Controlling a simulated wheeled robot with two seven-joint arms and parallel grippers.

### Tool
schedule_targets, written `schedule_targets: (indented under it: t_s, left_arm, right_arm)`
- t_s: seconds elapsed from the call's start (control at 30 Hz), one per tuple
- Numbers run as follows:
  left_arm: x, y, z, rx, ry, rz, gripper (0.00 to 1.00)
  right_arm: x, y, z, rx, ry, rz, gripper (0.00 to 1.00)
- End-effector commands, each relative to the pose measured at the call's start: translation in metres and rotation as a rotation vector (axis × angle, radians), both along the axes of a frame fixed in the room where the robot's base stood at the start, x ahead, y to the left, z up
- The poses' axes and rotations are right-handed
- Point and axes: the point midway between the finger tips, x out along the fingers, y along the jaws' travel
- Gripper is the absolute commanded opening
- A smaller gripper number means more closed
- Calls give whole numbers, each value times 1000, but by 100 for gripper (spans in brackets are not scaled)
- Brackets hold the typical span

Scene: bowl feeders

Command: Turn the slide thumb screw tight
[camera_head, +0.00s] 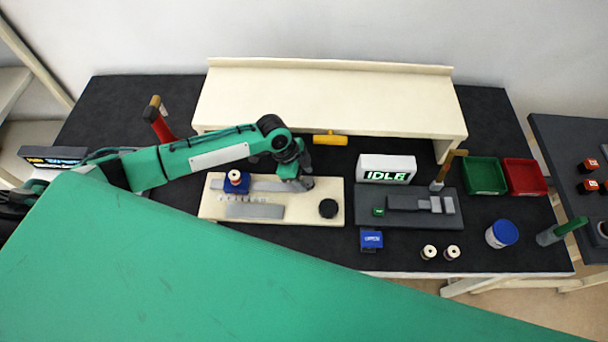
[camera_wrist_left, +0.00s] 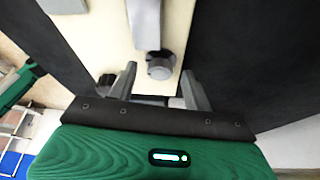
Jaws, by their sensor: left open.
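The slide thumb screw (camera_wrist_left: 160,65) is a dark grey ridged knob at the end of a light grey slide bar (camera_wrist_left: 146,22) on a cream board (camera_wrist_left: 186,25). In the head view the knob (camera_head: 307,183) is partly hidden by my left gripper (camera_head: 297,182), which is over the right part of the cream board (camera_head: 290,212). In the left wrist view my left gripper (camera_wrist_left: 159,72) is open, its fingers on either side of the knob. I cannot tell whether they touch it. My right gripper is not in view.
A black round knob (camera_head: 328,208) is on the board's right end. A blue block-like part (camera_head: 236,183) stands on its left. A dark fixture (camera_head: 405,220) and a white IDLE display (camera_head: 386,169) are to the right. A cream shelf (camera_head: 325,100) stands behind.

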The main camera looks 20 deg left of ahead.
Motion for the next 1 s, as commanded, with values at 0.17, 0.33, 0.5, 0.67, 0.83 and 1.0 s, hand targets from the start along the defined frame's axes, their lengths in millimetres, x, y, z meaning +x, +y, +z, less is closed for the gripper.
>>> schedule_targets:
  t_s: [0.17,0.33,0.5,0.67,0.83,1.0]
  left_arm:
    - [0,10,20,0,-4,-1,50]
    - [-2,25,56,2,-6,-1,50]
    - [-3,39,90,2,-5,0,50]
    - [-5,48,114,0,-4,1,50]
    - [-6,51,124,0,-1,0,50]
    - [-6,52,126,0,0,0,50]
  right_arm:
    - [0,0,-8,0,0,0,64]
    - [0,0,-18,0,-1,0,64]
    - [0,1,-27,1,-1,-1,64]
    - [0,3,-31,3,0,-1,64]
    - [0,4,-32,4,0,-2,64]
    - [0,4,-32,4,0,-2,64]
